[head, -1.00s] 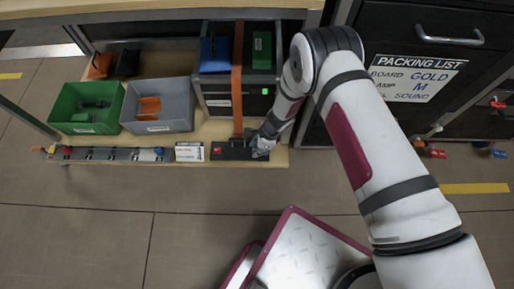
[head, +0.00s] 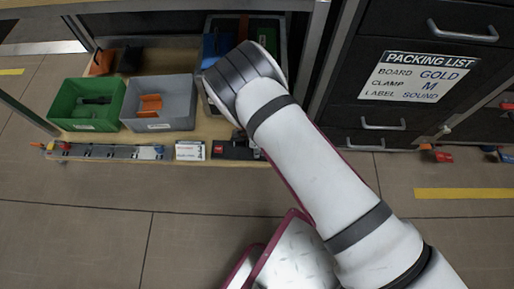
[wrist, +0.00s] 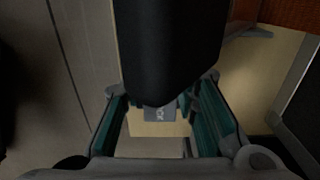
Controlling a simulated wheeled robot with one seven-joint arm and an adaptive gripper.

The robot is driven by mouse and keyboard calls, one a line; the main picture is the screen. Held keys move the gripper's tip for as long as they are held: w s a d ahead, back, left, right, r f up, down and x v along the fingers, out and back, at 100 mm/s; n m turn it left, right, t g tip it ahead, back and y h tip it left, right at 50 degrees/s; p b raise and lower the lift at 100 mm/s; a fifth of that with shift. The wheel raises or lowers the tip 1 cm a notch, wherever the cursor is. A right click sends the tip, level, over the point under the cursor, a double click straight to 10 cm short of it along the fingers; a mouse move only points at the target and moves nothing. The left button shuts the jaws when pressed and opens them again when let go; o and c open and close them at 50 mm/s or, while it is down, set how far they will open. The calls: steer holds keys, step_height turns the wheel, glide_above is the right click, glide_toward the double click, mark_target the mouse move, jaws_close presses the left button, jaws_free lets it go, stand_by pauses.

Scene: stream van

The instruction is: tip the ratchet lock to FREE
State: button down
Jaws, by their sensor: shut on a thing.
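The ratchet lock (head: 228,150) is a dark block with a small red patch, on the front edge of the low wooden shelf in the head view. My arm covers its right end. My gripper (wrist: 160,106) shows in the wrist view with teal-padded fingers on both sides of a small grey piece (wrist: 159,114) with pale lettering, which I take to be part of the lock. The gripper is shut on it. A big dark shape hides much of the view above the fingertips. The lettering is too small to read, so I cannot tell which way the lock is tipped.
A green bin (head: 86,104) and a grey bin (head: 160,104) stand on the shelf to the left. A row of clamps on a rail (head: 105,152) and a white card (head: 190,150) line its front edge. Drawers with a packing list (head: 425,78) stand right. Bare floor lies in front.

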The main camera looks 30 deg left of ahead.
steer(key=c, duration=1.2)
jaws_free()
steer(key=shift+d, duration=0.1)
steer(key=shift+c, duration=0.2)
steer(key=shift+r, duration=0.1)
steer(key=shift+r, duration=0.25)
step_height(320, 180, up, 11)
steer(key=shift+r, duration=0.15)
